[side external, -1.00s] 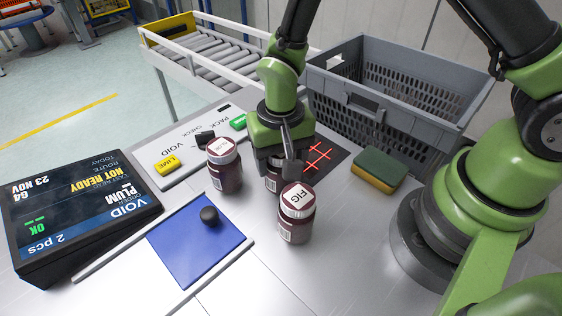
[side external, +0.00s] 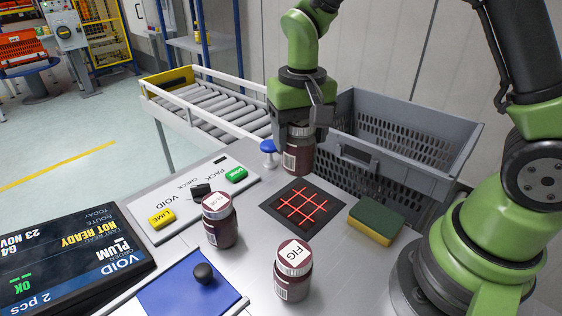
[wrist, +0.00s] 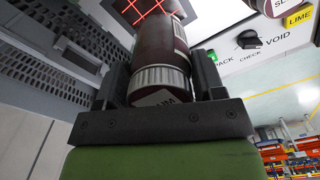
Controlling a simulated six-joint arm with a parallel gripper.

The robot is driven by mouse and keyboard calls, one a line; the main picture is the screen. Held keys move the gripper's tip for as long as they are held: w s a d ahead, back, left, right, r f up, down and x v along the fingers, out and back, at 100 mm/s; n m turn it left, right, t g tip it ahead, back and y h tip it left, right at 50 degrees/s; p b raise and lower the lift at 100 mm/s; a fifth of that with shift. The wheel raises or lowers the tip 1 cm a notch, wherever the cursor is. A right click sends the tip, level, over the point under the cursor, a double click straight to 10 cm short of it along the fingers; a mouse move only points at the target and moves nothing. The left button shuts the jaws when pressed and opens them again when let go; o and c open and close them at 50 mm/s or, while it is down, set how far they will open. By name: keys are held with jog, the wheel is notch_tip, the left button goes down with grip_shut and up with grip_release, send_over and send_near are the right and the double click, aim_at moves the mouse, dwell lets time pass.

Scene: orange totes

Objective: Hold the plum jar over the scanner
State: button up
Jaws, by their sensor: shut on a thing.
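A dark plum-coloured jar (side external: 298,158) with a pale ribbed lid is gripped between the fingers of my gripper (side external: 300,130), raised clear of the table. It also shows in the wrist view (wrist: 158,50), lid toward the camera; the lid label is mostly hidden, so I cannot read it fully. The scanner (side external: 303,208) is a black square with a glowing red grid. In the side view the jar appears above the scanner's far edge; in the wrist view the scanner (wrist: 150,8) shows past the jar's bottom end.
A jar marked FIG (side external: 293,272) and another similar jar (side external: 219,222) stand in front. A green-yellow sponge (side external: 376,222) lies right of the scanner. A grey crate (side external: 440,165) and roller conveyor (side external: 205,98) are behind. A button panel (side external: 200,180), display (side external: 70,250) and blue pad (side external: 180,292) are left.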

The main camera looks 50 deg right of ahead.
jog(key=shift+w+d+r, duration=0.1)
jog(key=shift+w+d, duration=0.05)
jog(key=shift+d, duration=1)
jog(key=shift+f, duration=4.1)
jog(key=shift+r, duration=2.25)
jog(key=shift+r, duration=0.1)
